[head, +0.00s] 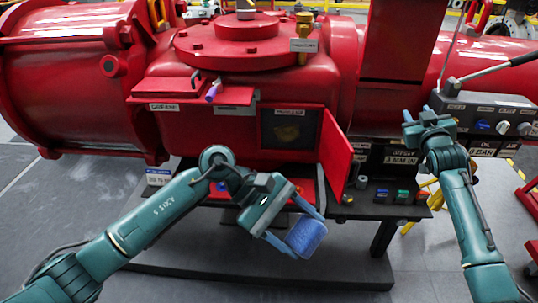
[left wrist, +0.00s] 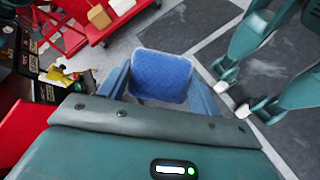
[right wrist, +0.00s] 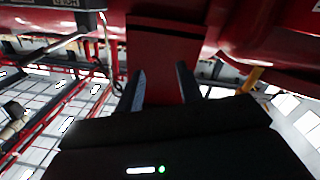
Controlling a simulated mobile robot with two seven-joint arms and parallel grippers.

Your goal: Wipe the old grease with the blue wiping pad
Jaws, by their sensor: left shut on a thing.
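The blue wiping pad (head: 306,236) is in my left gripper (head: 300,226), held in front of the red actuator. The pad (left wrist: 161,75) also shows between the two fingers in the left wrist view. My left gripper is below and in front of that opening. My right gripper (head: 423,117) is beside the control box at the right. Its fingers (right wrist: 162,88) are apart with nothing between them in the right wrist view.
A grey control box (head: 487,117) with knobs and a lever stands at the right. A dark shelf (head: 385,208) with small coloured items is below the open door. A red ledge (head: 225,97) with a purple-handled tool juts out left of the opening.

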